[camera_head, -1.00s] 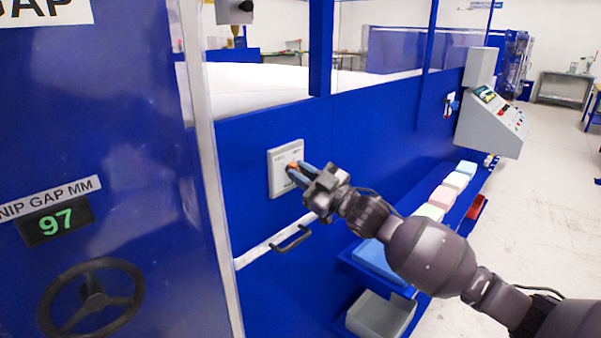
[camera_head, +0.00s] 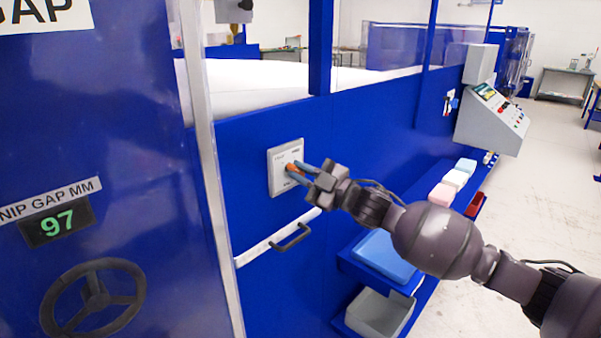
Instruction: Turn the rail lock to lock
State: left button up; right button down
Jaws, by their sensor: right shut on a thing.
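The rail lock is a light grey square plate (camera_head: 284,154) with small labels, fixed on the blue machine wall. An orange knob (camera_head: 291,168) sits at its middle. My right gripper (camera_head: 294,172) reaches in from the right, and its fingers are shut on the orange knob. The fingers partly hide the knob, so its exact angle is hard to tell. My left gripper is not in view.
A blue shelf with a grey bin (camera_head: 377,315) and foam blocks (camera_head: 441,194) lies under my arm. A handwheel (camera_head: 92,300) is at lower left. A grey control console (camera_head: 491,118) stands at right.

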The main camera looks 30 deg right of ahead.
jog(key=c, duration=1.1)
grip_release()
jog(key=shift+c, duration=0.2)
jog(key=shift+s, duration=0.1)
jog(key=b+v, duration=0.2)
jog(key=v, duration=0.8)
jog(key=shift+s+d, duration=0.2)
jog(key=shift+s, duration=0.05)
jog(key=shift+f, duration=0.15)
